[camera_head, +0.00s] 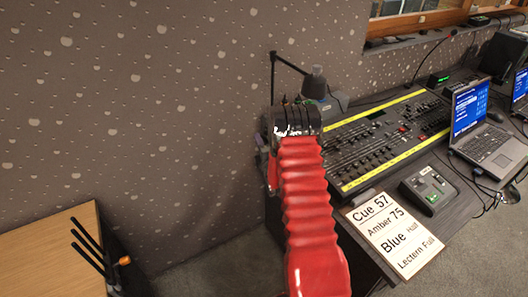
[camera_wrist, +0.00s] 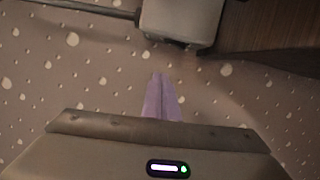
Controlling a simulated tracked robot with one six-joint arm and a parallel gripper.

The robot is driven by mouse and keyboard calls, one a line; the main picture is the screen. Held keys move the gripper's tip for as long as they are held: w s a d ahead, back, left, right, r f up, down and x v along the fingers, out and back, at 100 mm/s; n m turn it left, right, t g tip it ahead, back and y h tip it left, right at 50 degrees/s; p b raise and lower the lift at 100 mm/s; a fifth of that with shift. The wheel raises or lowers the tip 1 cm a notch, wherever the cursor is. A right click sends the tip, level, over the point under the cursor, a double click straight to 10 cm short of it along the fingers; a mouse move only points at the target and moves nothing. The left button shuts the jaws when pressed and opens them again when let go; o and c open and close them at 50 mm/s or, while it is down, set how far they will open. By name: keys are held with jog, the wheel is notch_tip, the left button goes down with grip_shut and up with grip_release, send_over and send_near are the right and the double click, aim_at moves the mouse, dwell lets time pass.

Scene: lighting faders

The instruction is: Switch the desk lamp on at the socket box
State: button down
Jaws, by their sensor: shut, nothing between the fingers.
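The desk lamp (camera_head: 315,83) stands at the back left corner of the desk, with a thin dark arm and a dark grey shade. My gripper (camera_head: 293,112) is in front of it in the head view, at the left end of the mixing desk; its fingertips are hard to make out there. In the wrist view my gripper (camera_wrist: 161,98) shows two purple fingers pressed together, empty, over speckled wall. A grey box-like part (camera_wrist: 182,20) with a dark rod is just beyond them; I cannot tell what it is. No socket box can be clearly identified; my arm hides part of the desk's left end.
The fader desk (camera_head: 385,140) with yellow edge strips fills the desk's middle. A small switch unit (camera_head: 429,190), a cue sign (camera_head: 393,233) and a laptop (camera_head: 485,135) are to the right. A wooden table (camera_head: 50,250) is at lower left. The wall is close behind.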

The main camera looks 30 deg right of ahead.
jog(key=v, duration=0.7)
jog(key=shift+s+r, duration=0.2)
jog(key=shift+s, duration=0.15)
jog(key=shift+a, duration=0.15)
